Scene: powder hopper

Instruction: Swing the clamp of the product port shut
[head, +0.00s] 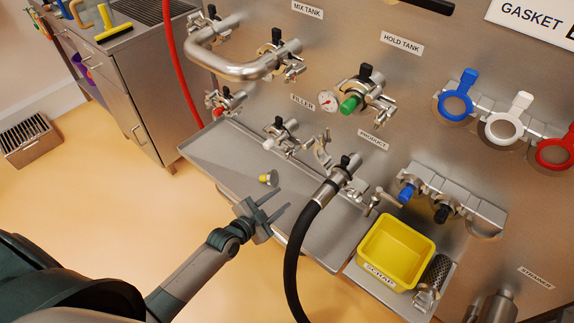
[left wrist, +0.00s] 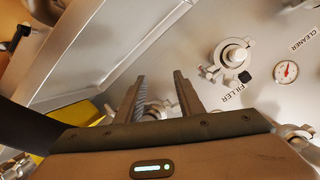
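The product port (head: 347,167) sits below the PRODUCT label (head: 374,140) in the head view, with a black hose (head: 296,245) joined to it. Its clamp looks open: one metal half (head: 322,150) stands out to the upper left, and a part with a handle (head: 378,201) hangs to the lower right. My left gripper (head: 284,199) is open and empty, over the tray to the left of the hose and apart from the clamp. Its spread fingers also show in the left wrist view (left wrist: 159,88). The port cannot be made out clearly there. My right gripper is not in view.
A grey tray (head: 225,160) runs below the ports, with a small yellow-and-metal piece (head: 268,178) on it. A yellow bin (head: 396,252) stands right of the hose. The filler port (head: 282,135) and a gauge (head: 328,101) are above. The hose hangs close to my gripper.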

